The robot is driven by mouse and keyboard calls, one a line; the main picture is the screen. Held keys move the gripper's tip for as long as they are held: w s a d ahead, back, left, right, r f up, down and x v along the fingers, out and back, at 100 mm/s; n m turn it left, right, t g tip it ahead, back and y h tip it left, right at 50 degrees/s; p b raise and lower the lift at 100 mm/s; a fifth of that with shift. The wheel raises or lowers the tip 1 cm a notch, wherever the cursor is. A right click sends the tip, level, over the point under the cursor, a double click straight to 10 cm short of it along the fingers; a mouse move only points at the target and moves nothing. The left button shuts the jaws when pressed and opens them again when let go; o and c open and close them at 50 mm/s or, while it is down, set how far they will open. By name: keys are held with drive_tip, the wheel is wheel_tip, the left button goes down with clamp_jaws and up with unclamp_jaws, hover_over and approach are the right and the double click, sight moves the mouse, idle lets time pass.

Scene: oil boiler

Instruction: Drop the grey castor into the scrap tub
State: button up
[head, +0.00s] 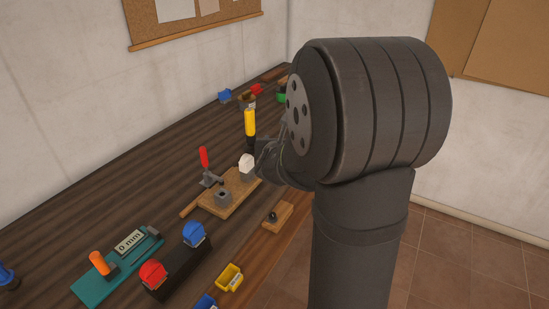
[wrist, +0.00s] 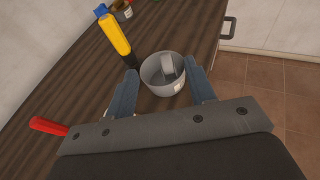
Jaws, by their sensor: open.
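A round grey tub (wrist: 151,84) stands on the dark wooden bench in the wrist view, with a pale label on its near side. A small grey piece (wrist: 167,64), which looks like the castor, is inside the tub against its far right part. Its exact shape is hard to tell. My gripper (wrist: 162,68) is open above the tub, one finger to each side, and nothing is between the fingers at their own height. In the head view my arm hides the tub and the castor, and my fingers are mostly hidden too.
A yellow-and-black tool (wrist: 114,34) is close left of the tub; a red handle (wrist: 48,126) lies nearer. In the head view a wooden board (head: 232,207) carries grey blocks and a red-handled clamp (head: 205,162). A yellow bin (head: 229,277) sits near the bench's front edge.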

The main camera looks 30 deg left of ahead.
drive_tip(key=shift+v, duration=1.35)
drive_tip(key=x, duration=1.7)
drive_tip(key=shift+w+a, duration=0.1)
drive_tip(key=shift+w, duration=0.1)
drive_tip(key=shift+s, duration=0.15)
